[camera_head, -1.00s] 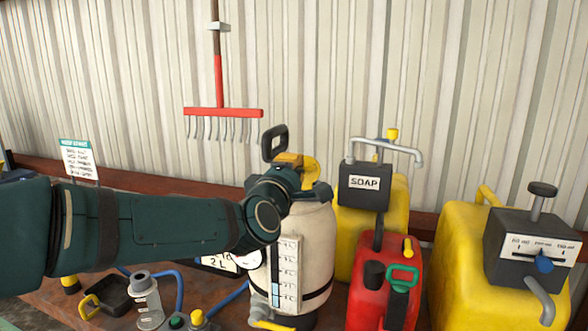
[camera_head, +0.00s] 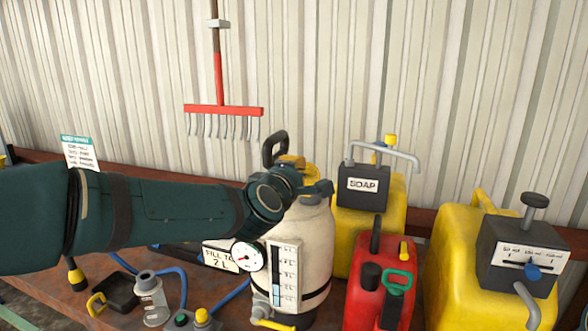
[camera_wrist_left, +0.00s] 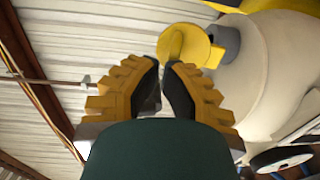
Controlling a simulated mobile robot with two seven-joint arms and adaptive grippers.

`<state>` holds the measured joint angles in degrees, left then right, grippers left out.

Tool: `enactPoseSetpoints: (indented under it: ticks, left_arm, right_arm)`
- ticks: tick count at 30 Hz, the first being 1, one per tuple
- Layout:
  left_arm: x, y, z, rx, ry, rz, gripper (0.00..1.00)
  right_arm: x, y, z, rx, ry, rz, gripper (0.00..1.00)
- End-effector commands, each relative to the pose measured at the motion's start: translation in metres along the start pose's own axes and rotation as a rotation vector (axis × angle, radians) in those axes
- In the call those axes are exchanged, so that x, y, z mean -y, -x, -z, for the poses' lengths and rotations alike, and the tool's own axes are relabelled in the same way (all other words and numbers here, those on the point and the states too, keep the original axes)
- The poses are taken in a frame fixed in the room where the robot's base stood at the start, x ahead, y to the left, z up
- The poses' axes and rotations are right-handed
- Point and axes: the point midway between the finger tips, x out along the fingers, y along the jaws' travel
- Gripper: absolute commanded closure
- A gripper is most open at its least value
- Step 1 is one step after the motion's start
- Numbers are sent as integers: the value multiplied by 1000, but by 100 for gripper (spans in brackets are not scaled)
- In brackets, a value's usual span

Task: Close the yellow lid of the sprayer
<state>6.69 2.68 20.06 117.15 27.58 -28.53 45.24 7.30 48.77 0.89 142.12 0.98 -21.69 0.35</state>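The sprayer (camera_head: 316,235) is a cream tank with a level scale, upright on the bench; its body also shows in the left wrist view (camera_wrist_left: 285,60). Its yellow lid (camera_wrist_left: 190,45) is a round disc beside a grey neck in the wrist view. In the head view, yellow shows behind my left wrist, but I cannot separate lid from finger there. My left gripper (camera_wrist_left: 164,66) has its yellow-and-black fingers close together, a narrow gap between them, nothing held. Its tips lie just beside the lid; contact is unclear. My right gripper is not in view.
A red can (camera_head: 368,292), a yellow soap container (camera_head: 393,205) and a large yellow container (camera_head: 455,240) stand to the sprayer's right. A pressure gauge (camera_head: 248,256), blue hoses and small fittings crowd the left. A red rake (camera_head: 222,111) hangs on the wall.

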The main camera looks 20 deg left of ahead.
Motion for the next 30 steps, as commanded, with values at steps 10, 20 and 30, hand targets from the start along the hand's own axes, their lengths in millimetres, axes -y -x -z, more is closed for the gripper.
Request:
enactPoseSetpoints:
  ticks: [10,20,30]
  left_arm:
    - [-10,-12,0,1,-1,105,100]
    - [-15,-31,-1,1,0,102,100]
    - [-15,-58,0,0,-1,102,100]
  right_arm:
    - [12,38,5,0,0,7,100]
    - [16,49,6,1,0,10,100]
    - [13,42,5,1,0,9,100]
